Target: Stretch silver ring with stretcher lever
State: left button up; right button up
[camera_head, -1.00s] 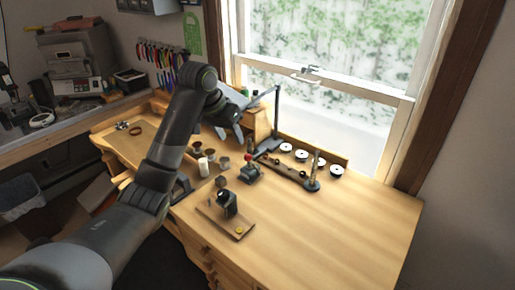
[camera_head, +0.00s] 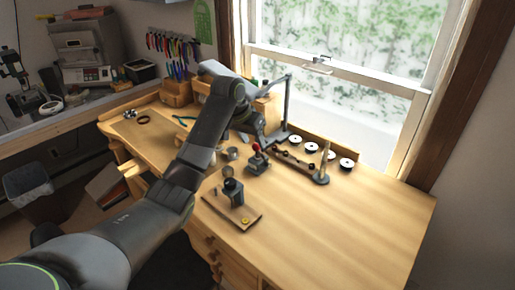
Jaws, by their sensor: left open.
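A small dark device with a red-knobbed lever (camera_head: 257,160) stands near the middle of the wooden bench; it looks like the stretcher. My left gripper (camera_head: 247,138) is open and hangs just behind and left of the red knob, apart from it as far as I can see; its fingers are partly hidden and small. A tapered upright post on a round base (camera_head: 323,165) stands to the right. I cannot make out a silver ring for certain; small dark ring-like items sit on the low wooden rail (camera_head: 295,162). My right gripper is out of view.
A wooden board (camera_head: 234,212) with a dark block and a yellow disc lies in front. Several white-topped round tins (camera_head: 332,156) line the window side. A tall dark stand (camera_head: 285,110) rises behind the gripper. The bench's right half is clear.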

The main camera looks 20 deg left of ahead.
aim_at(255, 144)
pick_arm(q)
jog(key=x, duration=0.5)
jog(key=shift+w+f+p, duration=0.1)
jog(key=shift+f+p, duration=0.05)
jog(key=shift+p, duration=0.25)
jog(key=shift+w+f, duration=0.1)
jog(key=shift+f, duration=0.2)
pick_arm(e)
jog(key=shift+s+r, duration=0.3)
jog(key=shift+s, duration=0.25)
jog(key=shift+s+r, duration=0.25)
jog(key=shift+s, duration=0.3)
pick_arm(q)
jog(key=shift+c, duration=0.2)
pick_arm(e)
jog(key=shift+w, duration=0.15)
pick_arm(q)
grip_shut()
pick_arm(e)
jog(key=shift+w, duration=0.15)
